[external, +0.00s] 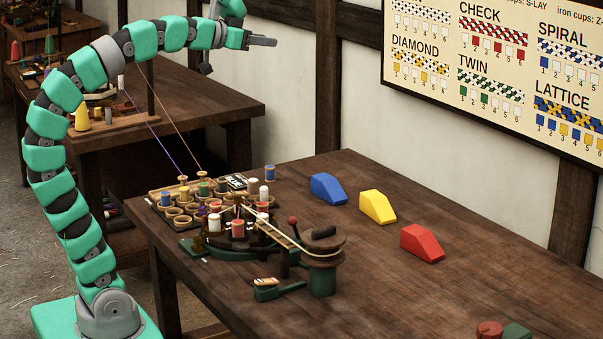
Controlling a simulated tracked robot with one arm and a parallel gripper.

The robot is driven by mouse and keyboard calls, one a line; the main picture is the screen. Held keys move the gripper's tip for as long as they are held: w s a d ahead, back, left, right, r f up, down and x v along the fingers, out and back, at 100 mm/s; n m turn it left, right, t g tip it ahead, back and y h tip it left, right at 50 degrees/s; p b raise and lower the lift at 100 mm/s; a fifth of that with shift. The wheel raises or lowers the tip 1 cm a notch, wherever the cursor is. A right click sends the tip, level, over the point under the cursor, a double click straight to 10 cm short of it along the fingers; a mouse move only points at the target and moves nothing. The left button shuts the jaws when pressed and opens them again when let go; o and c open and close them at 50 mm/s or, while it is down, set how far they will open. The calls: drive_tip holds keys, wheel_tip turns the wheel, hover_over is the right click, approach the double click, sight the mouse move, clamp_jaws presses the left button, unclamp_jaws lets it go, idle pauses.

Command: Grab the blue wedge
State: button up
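The blue wedge (327,188) lies on the wooden table (400,285) near its back edge, left of the yellow wedge. My gripper (272,41) is raised well above the table, up and to the left of the blue wedge in the picture. It points to the right and does not touch anything. Its fingers look close together, but they are seen side-on and small, so I cannot tell whether they are open or shut.
A yellow wedge (377,206) and a red wedge (422,243) lie right of the blue one. A rope-making device (235,245) and a tray of spools (180,212) occupy the table's left part. A red-and-green object (503,330) is at front right. The wall stands close behind.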

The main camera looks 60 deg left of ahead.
drive_tip(key=o, duration=0.9)
drive_tip(key=shift+w, duration=0.1)
